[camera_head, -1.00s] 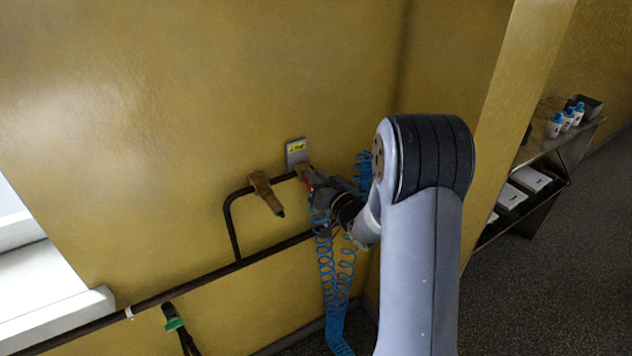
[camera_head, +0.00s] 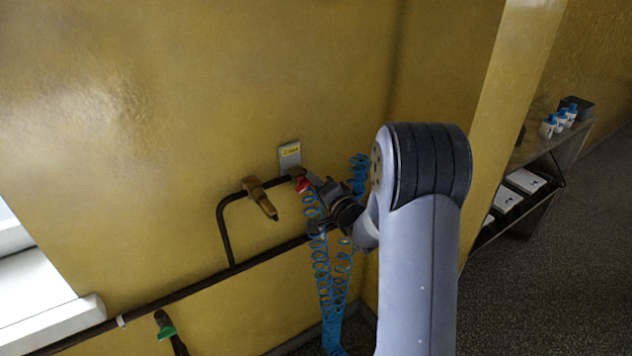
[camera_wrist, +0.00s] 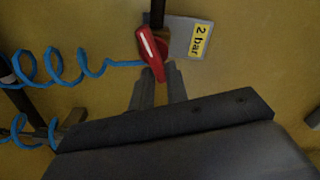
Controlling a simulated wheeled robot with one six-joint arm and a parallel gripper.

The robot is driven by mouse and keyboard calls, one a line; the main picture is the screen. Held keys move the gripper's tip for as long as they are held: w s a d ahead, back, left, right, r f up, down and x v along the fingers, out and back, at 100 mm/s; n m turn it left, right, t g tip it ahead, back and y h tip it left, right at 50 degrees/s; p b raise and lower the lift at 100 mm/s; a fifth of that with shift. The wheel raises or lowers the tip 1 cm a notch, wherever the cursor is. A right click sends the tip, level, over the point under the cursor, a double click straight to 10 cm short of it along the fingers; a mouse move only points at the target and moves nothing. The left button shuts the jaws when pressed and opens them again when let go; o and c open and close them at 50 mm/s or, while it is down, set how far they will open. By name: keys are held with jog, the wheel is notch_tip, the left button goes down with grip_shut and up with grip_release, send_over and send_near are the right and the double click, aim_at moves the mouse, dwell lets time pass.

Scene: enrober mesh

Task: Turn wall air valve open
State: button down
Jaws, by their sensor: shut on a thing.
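The red valve handle (camera_wrist: 150,46) has a pale stripe and sits by the end of a dark pipe (camera_wrist: 157,12) on the wall. In the head view the red handle (camera_head: 302,184) shows just below the small grey plate. My gripper (camera_wrist: 159,74) has its two fingers close together on the lower end of the handle, and it is shut on it. In the head view my gripper (camera_head: 313,186) reaches in from the right, partly hidden by coiled hose. The valve body is mostly hidden behind the handle.
A grey plate with a yellow "2 bar" label (camera_wrist: 190,40) is beside the valve. Blue coiled hoses (camera_head: 322,265) hang close to my gripper. A brass fitting (camera_head: 260,197) is on the pipe to the left. A shelf unit (camera_head: 540,150) stands at the right.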

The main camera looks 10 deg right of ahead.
jog(key=shift+s+a+f+m, duration=0.1)
jog(key=shift+f+m, duration=0.3)
jog(key=shift+m, duration=0.65)
jog(key=shift+a+f+m, duration=0.1)
jog(key=shift+f+m, duration=0.25)
jog(key=shift+m, duration=0.7)
jog(key=c, duration=1.7)
grip_release()
jog(key=shift+p, duration=0.3)
jog(key=shift+o, duration=1.1)
jog(key=shift+a+r, duration=0.2)
jog(key=shift+a, duration=0.05)
jog(key=shift+d, duration=0.2)
jog(key=b+v, duration=0.2)
jog(key=v, duration=0.8)
jog(key=shift+s, duration=0.35)
